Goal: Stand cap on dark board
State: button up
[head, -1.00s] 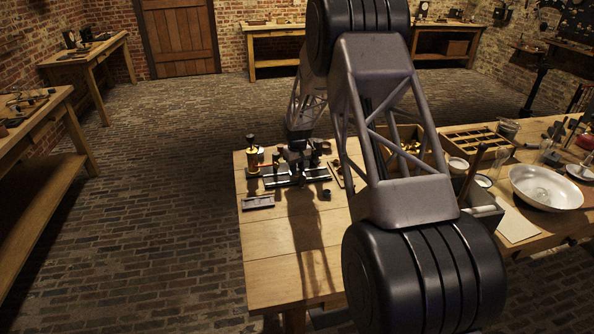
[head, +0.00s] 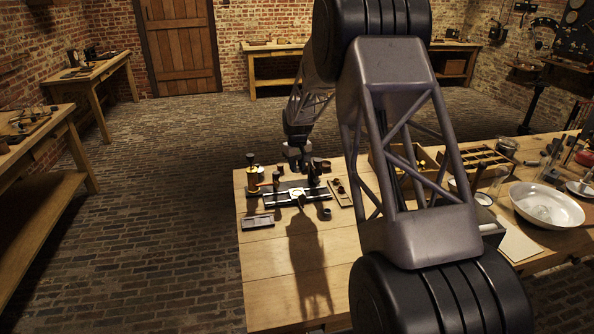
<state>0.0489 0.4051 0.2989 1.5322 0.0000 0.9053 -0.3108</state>
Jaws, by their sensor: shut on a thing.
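The dark board (head: 275,199) lies near the left end of the workbench, with a pale round part and a light bar on it. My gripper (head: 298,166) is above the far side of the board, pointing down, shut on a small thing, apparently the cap. The held thing is too small and dark to make out clearly. A brass jar with a black knob (head: 255,177) stands at the board's left, and a slim dark post (head: 276,182) stands beside it.
A grey tray (head: 258,221) lies at the front left. A dark cup (head: 325,165) and a wooden tray (head: 341,193) are at the right. The bench front is clear. A white bowl (head: 547,205) is far right.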

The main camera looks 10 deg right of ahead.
dwell(0.6)
jog(key=s+a+f+n, duration=0.1)
jog(key=s+a+f, duration=0.1)
jog(key=s+a, duration=0.3)
jog(key=s+a+f+n, duration=0.2)
jog(key=s+a, duration=0.4)
jog(key=s, duration=0.6)
jog(key=s+a+f+n, duration=0.1)
jog(key=s+a+f, duration=0.1)
jog(key=s+a, duration=0.4)
jog(key=shift+s+f+n, duration=0.15)
jog(key=shift+s, duration=0.8)
jog(key=shift+s+f+n, duration=0.15)
jog(key=shift+s, duration=0.75)
send_over(249, 223)
jog(key=shift+f, duration=0.75)
jog(key=shift+f, duration=0.15)
jog(key=shift+f, duration=1.6)
jog(key=shift+f, duration=0.2)
